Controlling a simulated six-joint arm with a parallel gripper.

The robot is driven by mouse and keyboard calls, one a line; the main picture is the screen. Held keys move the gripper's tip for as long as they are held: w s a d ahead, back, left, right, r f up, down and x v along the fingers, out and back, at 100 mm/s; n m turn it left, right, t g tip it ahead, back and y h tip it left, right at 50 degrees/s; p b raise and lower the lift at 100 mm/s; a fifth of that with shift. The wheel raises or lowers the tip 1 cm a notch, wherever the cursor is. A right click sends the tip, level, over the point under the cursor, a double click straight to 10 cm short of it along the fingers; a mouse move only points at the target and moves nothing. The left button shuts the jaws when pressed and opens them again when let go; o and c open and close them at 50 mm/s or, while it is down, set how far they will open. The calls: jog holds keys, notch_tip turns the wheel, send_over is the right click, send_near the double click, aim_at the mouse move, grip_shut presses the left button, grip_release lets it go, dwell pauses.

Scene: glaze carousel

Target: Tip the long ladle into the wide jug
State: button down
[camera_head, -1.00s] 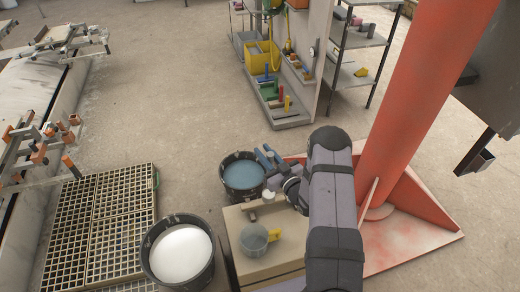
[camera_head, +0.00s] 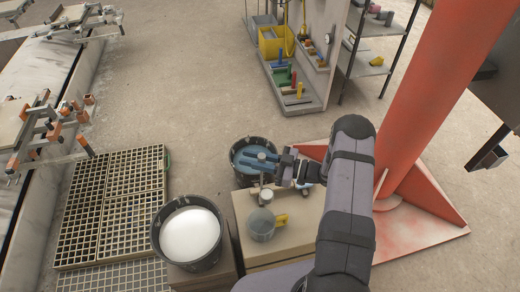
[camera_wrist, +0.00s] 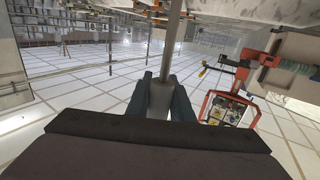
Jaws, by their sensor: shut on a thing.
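The wide jug (camera_head: 262,222), a grey vessel with a yellow handle on its right, stands on a beige box. A small pale cup between gripper and jug in the head view appears to be the ladle's bowl (camera_head: 266,196). I cannot see inside it.
A black bucket of blue liquid (camera_head: 242,172) stands behind the box (camera_head: 292,240), partly under the fingers. A bucket of white liquid (camera_head: 190,233) stands left of the jug. A red column (camera_head: 425,110) rises at right. Floor grates (camera_head: 105,205) lie at left.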

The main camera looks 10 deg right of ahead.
jog(key=s+a+r+n+g+y, duration=0.1)
jog(key=s+a+n+g, duration=0.1)
jog(key=s+g, duration=0.3)
jog(key=shift+s+a+r+n+y, duration=0.25)
jog(key=shift+s+n+y, duration=0.15)
jog(key=shift+s+n, duration=0.4)
